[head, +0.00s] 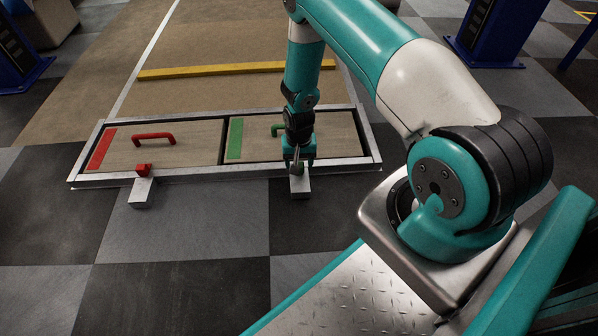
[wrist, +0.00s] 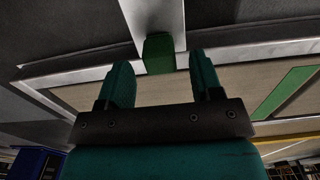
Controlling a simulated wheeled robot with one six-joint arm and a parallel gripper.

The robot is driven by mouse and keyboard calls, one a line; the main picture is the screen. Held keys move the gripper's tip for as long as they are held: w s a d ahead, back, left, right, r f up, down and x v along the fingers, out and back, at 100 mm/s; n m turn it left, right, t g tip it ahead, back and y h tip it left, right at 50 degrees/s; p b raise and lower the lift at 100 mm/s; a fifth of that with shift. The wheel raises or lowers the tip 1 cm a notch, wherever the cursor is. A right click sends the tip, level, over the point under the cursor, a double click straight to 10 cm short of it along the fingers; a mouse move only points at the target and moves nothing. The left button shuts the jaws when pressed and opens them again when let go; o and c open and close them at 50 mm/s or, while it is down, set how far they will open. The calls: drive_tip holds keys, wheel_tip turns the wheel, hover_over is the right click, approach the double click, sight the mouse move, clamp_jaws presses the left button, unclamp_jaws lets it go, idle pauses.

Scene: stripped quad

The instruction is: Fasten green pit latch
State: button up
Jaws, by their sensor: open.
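The green pit latch (head: 297,171) is a small green block on a pale metal base (head: 300,188) at the front edge of the right pit lid (head: 335,137). That lid has a green stripe and a green handle partly hidden by my arm. My gripper (head: 298,163) is down at the latch and hides part of it in the head view. In the wrist view the green latch block (wrist: 158,55) shows between the two teal fingers of my open gripper (wrist: 160,68). Gaps show on both sides of the block.
The left lid (head: 180,150) has a red stripe and a red handle. A red latch (head: 143,169) is at its front edge. A metal frame (head: 85,182) surrounds both lids. A yellow bar (head: 220,69) lies behind. Blue stands are at the back right.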

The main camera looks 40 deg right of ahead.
drive_tip(key=shift+f+b, duration=0.4)
drive_tip(key=shift+f, duration=0.75)
clamp_jaws()
drive_tip(key=shift+w+d, duration=0.5)
drive_tip(key=shift+w, duration=0.25)
drive_tip(key=shift+w+d, duration=0.5)
drive_tip(key=shift+w, duration=0.25)
drive_tip(key=shift+r, duration=0.1)
unclamp_jaws()
wheel_tip(320, 180, up, 17)
drive_tip(key=p, duration=1)
drive_tip(key=shift+r, duration=0.15)
